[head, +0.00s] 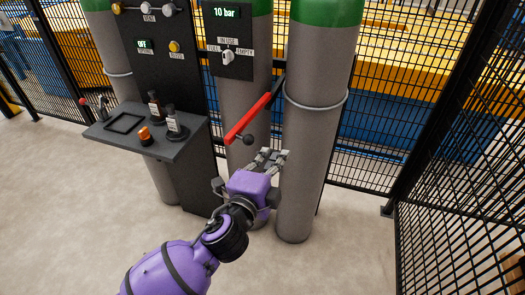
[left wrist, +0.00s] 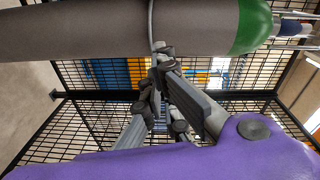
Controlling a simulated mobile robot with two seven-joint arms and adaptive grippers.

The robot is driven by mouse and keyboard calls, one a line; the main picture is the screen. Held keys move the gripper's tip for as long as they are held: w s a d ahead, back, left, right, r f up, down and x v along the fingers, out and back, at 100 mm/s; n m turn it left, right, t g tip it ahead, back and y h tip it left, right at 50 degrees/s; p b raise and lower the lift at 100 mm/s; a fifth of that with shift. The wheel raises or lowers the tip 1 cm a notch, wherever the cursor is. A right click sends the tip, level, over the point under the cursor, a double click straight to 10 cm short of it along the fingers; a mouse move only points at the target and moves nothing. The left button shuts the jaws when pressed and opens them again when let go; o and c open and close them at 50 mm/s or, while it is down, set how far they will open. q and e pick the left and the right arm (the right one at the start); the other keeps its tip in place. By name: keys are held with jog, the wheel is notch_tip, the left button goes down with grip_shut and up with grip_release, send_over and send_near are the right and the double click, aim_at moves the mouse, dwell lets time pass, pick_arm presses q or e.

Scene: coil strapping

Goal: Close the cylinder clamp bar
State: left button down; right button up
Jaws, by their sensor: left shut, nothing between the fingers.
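The clamp bar (head: 248,118) is red, with a dark knob (head: 248,140) near its front end. It juts forward at an angle from a dark bracket (head: 278,88) between two grey cylinders, and it does not lie across the front of the right cylinder (head: 305,140). My left gripper (head: 272,157) is shut and empty, just below and right of the knob, apart from it. In the left wrist view the fingers (left wrist: 158,72) are near the grey body of a green-topped cylinder (left wrist: 90,32); the red bar does not show there. My right gripper is not in view.
The middle cylinder (head: 235,105) stands behind the bar. Black mesh fencing (head: 455,150) closes off the right and back. The floor in front is clear.

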pick_arm(q)
jog(key=w+a, duration=0.1)
jog(key=w+a+f, duration=0.1)
jog(key=w, duration=0.1)
jog(key=shift+w+a, duration=0.3)
jog(key=shift+a, duration=0.05)
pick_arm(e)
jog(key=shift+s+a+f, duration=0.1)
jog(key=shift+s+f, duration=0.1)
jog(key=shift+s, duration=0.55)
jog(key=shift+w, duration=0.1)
